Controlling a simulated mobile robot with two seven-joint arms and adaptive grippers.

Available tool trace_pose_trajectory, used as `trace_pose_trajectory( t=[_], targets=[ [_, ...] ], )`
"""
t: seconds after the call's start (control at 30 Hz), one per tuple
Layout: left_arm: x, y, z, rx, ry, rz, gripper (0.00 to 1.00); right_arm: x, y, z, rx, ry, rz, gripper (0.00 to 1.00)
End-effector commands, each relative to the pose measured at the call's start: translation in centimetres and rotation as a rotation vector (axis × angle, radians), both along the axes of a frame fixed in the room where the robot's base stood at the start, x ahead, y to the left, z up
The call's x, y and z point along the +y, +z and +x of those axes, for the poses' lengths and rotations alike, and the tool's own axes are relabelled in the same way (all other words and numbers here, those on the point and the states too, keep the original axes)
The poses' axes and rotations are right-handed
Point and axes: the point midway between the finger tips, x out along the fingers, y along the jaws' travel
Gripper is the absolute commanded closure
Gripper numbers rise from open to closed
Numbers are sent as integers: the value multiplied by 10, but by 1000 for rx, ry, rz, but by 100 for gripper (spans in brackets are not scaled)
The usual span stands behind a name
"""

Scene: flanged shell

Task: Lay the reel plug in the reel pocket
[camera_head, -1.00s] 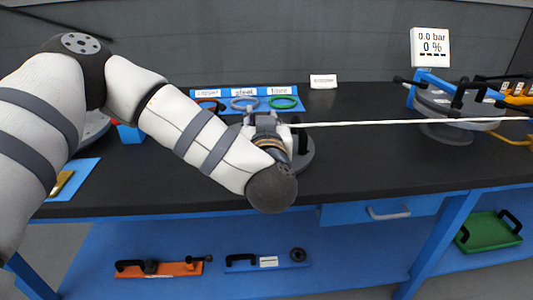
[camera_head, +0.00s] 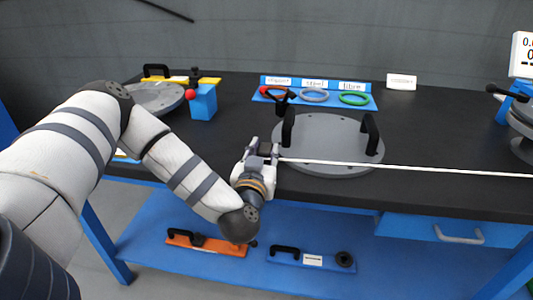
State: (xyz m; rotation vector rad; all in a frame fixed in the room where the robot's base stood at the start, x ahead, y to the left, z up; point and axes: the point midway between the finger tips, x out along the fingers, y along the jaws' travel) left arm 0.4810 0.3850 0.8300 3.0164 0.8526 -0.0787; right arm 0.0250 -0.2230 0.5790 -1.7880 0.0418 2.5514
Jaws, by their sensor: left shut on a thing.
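My left gripper (camera_head: 264,152) comes in from the left and is over the bench's front part, at the left edge of a round grey plate. It is shut on the end of a taut white line (camera_head: 400,167). The line runs right across the plate and out of the picture. The reel plug would be at this end, but the fingers hide it and I cannot make out its shape. I cannot pick out the reel pocket in this view. My right gripper is not in view.
The grey plate (camera_head: 318,128) has two upright black handles. Behind it is a blue tray (camera_head: 335,103) with copper, steel and fibre rings. At left are a blue block (camera_head: 203,103) with a red knob and another round plate (camera_head: 150,98). A shelf (camera_head: 190,225) lies below.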

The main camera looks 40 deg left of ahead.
Motion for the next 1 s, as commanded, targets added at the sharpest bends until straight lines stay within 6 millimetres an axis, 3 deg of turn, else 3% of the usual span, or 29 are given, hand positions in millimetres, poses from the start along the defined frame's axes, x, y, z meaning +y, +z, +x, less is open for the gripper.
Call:
trace_pose_trajectory(
  t=[0.27,0.3,0.37,0.73,1.0],
  targets=[
    [-1,-1,0,1,-1,-2,98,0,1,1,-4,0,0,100],
    [0,-1,0,1,-1,-2,64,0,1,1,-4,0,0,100],
    [0,0,0,0,-1,-1,51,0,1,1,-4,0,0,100],
    [-1,4,-1,-1,-2,-3,51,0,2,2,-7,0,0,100],
    [-33,6,-49,2,-7,-4,51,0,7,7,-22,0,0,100]
  ],
)
